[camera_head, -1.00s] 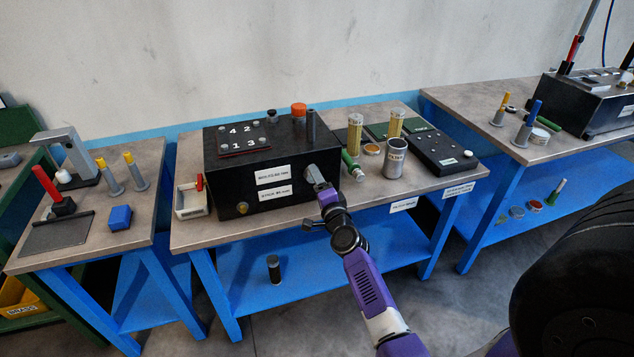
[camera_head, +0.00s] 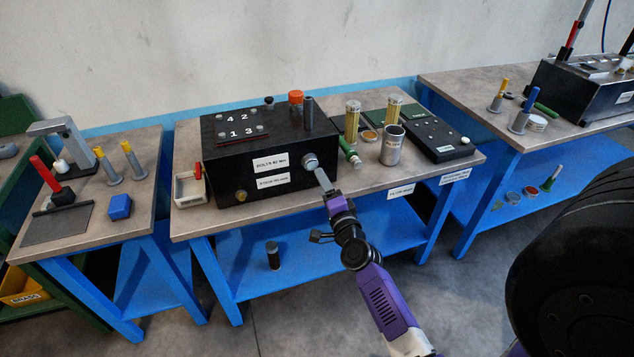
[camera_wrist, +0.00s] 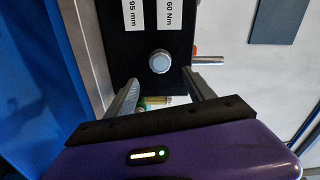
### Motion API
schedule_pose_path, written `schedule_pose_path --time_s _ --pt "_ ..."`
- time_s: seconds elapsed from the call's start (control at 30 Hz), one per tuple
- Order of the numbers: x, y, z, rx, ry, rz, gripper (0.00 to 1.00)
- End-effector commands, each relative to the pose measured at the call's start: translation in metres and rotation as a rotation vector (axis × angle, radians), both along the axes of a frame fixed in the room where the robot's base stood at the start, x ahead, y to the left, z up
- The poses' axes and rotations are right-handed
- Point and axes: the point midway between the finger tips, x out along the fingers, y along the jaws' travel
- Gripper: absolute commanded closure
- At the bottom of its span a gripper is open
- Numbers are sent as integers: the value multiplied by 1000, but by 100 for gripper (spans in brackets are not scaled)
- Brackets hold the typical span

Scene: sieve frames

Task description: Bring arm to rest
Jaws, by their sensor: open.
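My purple arm reaches up from the lower right in the head view. My gripper (camera_head: 322,180) is in front of the right end of the black box (camera_head: 238,177), near the round silver knob (camera_head: 309,161) on its front face. In the wrist view my gripper (camera_wrist: 158,92) shows two grey fingers spread apart with nothing between them. The silver knob (camera_wrist: 159,62) lies beyond the fingertips and looks clear of them.
The box stands on a table (camera_head: 352,193) with blue legs. A grey cup (camera_head: 392,146), yellow cylinders and a black panel (camera_head: 436,145) stand right of it. A small white bin (camera_head: 189,189) is at its left. More tables stand on both sides.

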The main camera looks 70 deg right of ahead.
Motion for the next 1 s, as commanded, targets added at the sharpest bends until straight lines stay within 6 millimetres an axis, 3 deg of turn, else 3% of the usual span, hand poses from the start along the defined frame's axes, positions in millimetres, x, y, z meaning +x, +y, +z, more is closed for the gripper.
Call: schedule_pose_path --time_s 0.4,0.57,0.77,1.0 --pt "-1 -1 1 -29 29 -4 38" --pt "-3 9 34 -213 146 -9 38" --pt "-13 82 46 -449 358 69 38" --pt "-35 198 53 -724 573 242 38"
